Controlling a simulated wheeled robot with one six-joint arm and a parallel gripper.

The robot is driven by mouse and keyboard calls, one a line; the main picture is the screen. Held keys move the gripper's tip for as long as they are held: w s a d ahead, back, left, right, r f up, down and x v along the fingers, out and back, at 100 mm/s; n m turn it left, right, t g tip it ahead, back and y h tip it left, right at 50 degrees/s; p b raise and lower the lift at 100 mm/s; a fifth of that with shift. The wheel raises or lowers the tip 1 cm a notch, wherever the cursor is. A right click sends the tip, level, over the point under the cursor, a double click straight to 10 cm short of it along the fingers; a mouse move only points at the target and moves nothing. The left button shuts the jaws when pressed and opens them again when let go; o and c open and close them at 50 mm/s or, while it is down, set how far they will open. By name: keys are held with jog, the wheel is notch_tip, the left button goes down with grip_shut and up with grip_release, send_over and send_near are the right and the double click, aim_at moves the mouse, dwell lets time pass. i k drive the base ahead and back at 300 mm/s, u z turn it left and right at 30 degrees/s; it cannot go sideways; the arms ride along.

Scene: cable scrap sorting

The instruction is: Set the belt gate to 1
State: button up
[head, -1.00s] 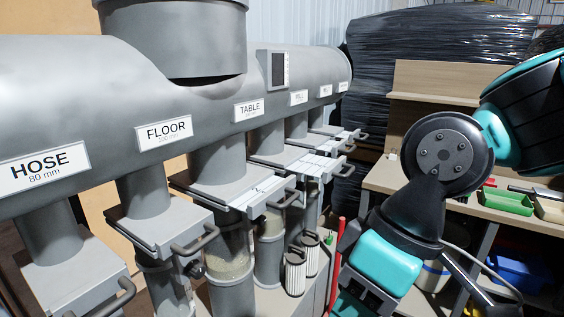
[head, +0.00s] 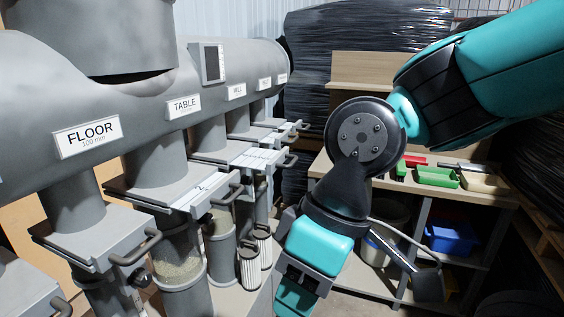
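A grey duct carries a row of slide gates, each with a bar handle. Labels read FLOOR (head: 87,137) and TABLE (head: 183,106), then one like MILL (head: 236,91). The far gates (head: 275,124) sit at the duct's right end. Several plates show pale scale strips. My gripper (head: 294,302) hangs at the bottom centre, right of the gates and apart from them. Its fingertips are cut off by the lower edge.
Clear-walled and grey pipes (head: 180,260) stand under the gates. A workbench (head: 465,188) with a green tray (head: 437,177) is at the right, a blue bin (head: 450,236) below it. Black-wrapped stacks stand behind. Some floor is free between gates and bench.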

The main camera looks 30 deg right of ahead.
aim_at(277, 139)
jog(key=z, duration=0.05)
jog(key=k, duration=0.4)
jog(key=z, duration=0.65)
jog(key=i, duration=1.35)
jog(key=u, duration=0.45)
